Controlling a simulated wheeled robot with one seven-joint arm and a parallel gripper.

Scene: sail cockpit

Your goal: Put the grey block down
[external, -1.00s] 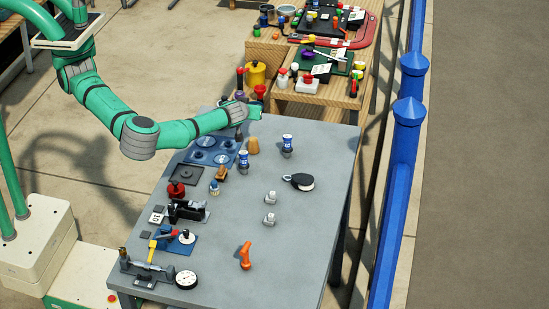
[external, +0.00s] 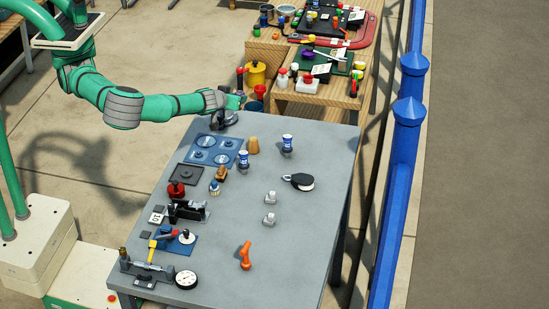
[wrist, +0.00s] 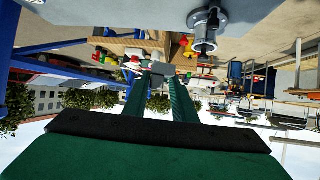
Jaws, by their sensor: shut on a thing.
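My gripper (external: 240,98) is above the far left corner of the grey table (external: 310,200) in the external view. In the wrist view, which looks upside down, the two green fingers of my gripper (wrist: 160,72) are shut on a small grey block (wrist: 161,68) at their tips. The block is clear of any surface there. In the external view the block is too small or hidden to make out.
A dark winch (external: 224,118) stands on the table's far left corner, close below my wrist; it also shows in the wrist view (wrist: 207,28). A blue panel with round fittings (external: 213,150) lies nearer. Behind is a crowded wooden bench (external: 318,102). The table's right half is mostly clear.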

